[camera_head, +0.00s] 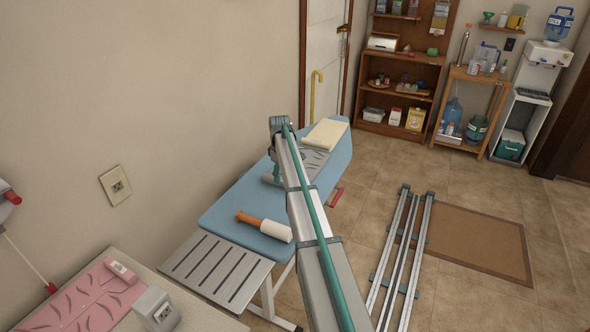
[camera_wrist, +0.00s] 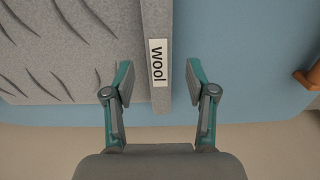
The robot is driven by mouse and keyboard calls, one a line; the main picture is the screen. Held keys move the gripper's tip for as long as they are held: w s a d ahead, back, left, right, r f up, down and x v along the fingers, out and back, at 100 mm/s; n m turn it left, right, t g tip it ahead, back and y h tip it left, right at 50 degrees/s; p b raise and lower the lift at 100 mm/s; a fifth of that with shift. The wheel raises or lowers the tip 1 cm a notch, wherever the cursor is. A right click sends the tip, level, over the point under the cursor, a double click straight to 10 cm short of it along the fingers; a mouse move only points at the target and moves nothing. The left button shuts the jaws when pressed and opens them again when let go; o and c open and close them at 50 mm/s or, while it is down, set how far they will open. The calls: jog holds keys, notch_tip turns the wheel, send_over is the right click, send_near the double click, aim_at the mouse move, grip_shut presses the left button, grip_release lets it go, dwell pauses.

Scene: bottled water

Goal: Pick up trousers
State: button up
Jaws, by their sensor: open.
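Grey fabric with dark crease marks, which look like the trousers (camera_head: 316,162), lies on the blue ironing board (camera_head: 232,205). In the wrist view the grey trousers (camera_wrist: 75,45) fill the upper left, and a narrow grey strip along their right side bears a white "wool" label (camera_wrist: 158,62). My gripper (camera_wrist: 158,84) is open, with one fingertip on each side of this strip near its lower end. Whether the fingers touch it cannot be told. In the head view my arm hides part of the trousers and most of my gripper.
A white roller with an orange handle (camera_head: 265,226) lies on the board's near part. A folded cream cloth (camera_head: 325,134) lies at its far end. A slatted rack (camera_head: 216,270) adjoins the near end. Pink creased fabric (camera_head: 85,300) lies on a table at lower left.

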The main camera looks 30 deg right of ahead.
jog(key=shift+w+f+p, duration=0.1)
jog(key=shift+f+p, duration=0.3)
jog(key=shift+f, duration=1.35)
grip_shut()
